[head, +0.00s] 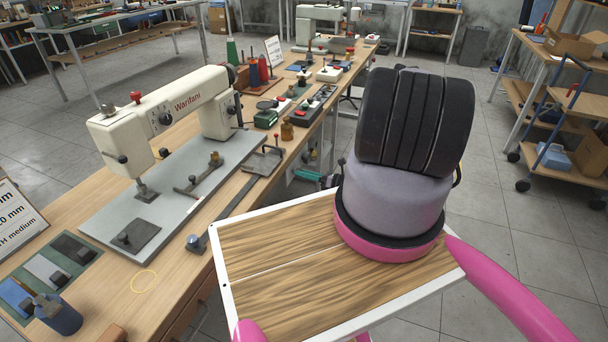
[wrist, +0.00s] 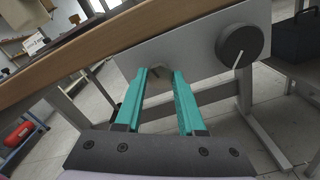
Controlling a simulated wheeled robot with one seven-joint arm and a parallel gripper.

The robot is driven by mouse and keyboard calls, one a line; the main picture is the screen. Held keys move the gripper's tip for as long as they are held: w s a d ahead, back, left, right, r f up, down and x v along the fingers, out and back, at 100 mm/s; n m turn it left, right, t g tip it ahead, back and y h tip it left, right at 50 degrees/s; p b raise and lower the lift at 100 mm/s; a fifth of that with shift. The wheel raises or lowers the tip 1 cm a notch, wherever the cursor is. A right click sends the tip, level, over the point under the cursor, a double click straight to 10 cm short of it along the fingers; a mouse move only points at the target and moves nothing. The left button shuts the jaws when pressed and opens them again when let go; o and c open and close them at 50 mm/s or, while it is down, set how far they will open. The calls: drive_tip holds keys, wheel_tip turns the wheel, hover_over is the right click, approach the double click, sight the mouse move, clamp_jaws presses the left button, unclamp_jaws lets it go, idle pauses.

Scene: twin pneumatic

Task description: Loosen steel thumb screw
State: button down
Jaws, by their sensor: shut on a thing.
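In the wrist view my gripper (wrist: 159,75) has two teal fingers pointing at a pale metal plate (wrist: 197,50) below the wooden bench edge. The fingertips are closed on the small grey-brown steel thumb screw (wrist: 158,70), which stands out from the plate between them. Only part of the screw shows, so how far it is turned cannot be told. In the head view, a bit of teal finger (head: 308,174) shows at the bench's right side; my arm hides most of the gripper, and the screw is not visible there.
A round black knob (wrist: 243,45) with a white line sits on the plate, right of the fingers. The wooden bench edge (wrist: 105,55) runs above them, with a grey table leg (wrist: 245,120) below right. A sewing machine (head: 165,115) stands on the bench.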

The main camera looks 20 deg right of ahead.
drive_tip(key=shift+n, duration=5.1)
drive_tip(key=c, duration=0.5)
unclamp_jaws()
drive_tip(key=shift+s+d, duration=0.1)
drive_tip(key=v, duration=1)
drive_tip(key=shift+s+d, duration=0.2)
drive_tip(key=shift+s, duration=0.05)
